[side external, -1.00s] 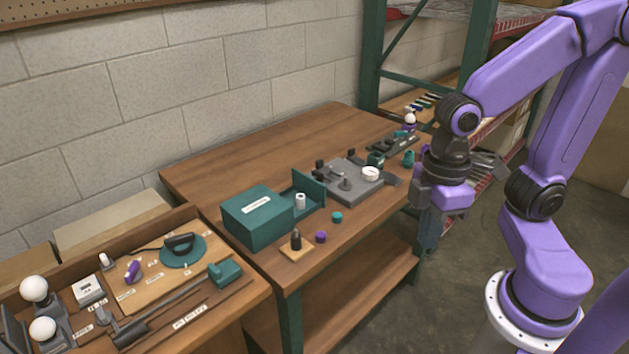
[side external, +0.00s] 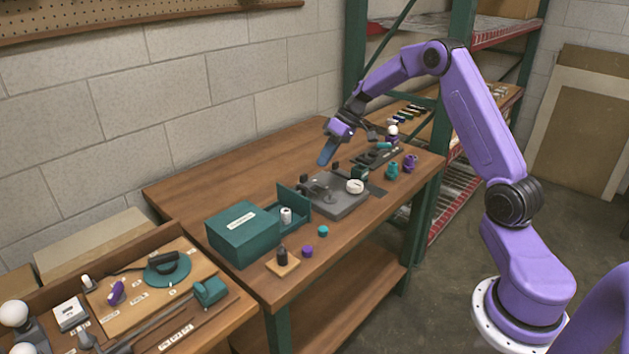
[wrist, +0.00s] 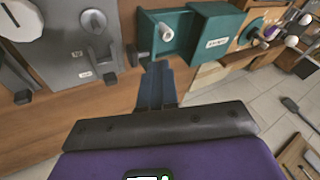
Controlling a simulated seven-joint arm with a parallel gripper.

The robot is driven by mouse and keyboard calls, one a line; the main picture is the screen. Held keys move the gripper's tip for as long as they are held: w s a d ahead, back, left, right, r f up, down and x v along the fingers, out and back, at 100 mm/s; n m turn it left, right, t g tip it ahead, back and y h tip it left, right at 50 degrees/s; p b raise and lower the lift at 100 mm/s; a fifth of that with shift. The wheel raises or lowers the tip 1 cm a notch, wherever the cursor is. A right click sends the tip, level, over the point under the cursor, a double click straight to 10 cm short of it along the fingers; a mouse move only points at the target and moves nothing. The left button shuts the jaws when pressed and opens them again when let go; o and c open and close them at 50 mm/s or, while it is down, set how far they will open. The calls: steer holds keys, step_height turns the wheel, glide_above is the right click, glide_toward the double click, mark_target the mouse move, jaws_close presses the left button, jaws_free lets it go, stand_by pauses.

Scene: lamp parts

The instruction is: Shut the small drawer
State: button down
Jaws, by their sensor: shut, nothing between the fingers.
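The teal box (side external: 240,236) stands on the bench with a white label on its top. Its small drawer (side external: 302,216) is pulled out to the right and holds a white cylinder (side external: 286,215). The flat teal drawer front (side external: 292,201) stands upright at the outer end. In the wrist view the box (wrist: 218,30) is at upper right, with the open drawer (wrist: 182,38) and white cylinder (wrist: 166,32) left of it. My gripper (side external: 325,158) is shut and empty, above the bench behind the grey plate, apart from the drawer. Its fingers (wrist: 157,72) point toward the drawer in the wrist view.
A grey plate (side external: 335,205) with fittings and a white ring (side external: 355,186) lies right of the drawer. Teal (side external: 323,231) and purple (side external: 307,252) caps and a small wooden block with a dark peg (side external: 282,261) stand in front. The back of the bench is clear.

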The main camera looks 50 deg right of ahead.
steer(key=w+d+f+m+t, duration=0.2)
steer(key=d+f, duration=0.1)
steer(key=d, duration=0.7)
steer(key=shift+n, duration=0.3)
steer(key=x, duration=0.9)
steer(key=shift+a+f, duration=0.2)
steer(key=shift+f, duration=0.1)
steer(key=a, duration=0.3)
steer(key=shift+r, duration=0.15)
steer(key=shift+a, duration=0.45)
steer(key=a, duration=1.2)
steer(key=shift+a, duration=0.25)
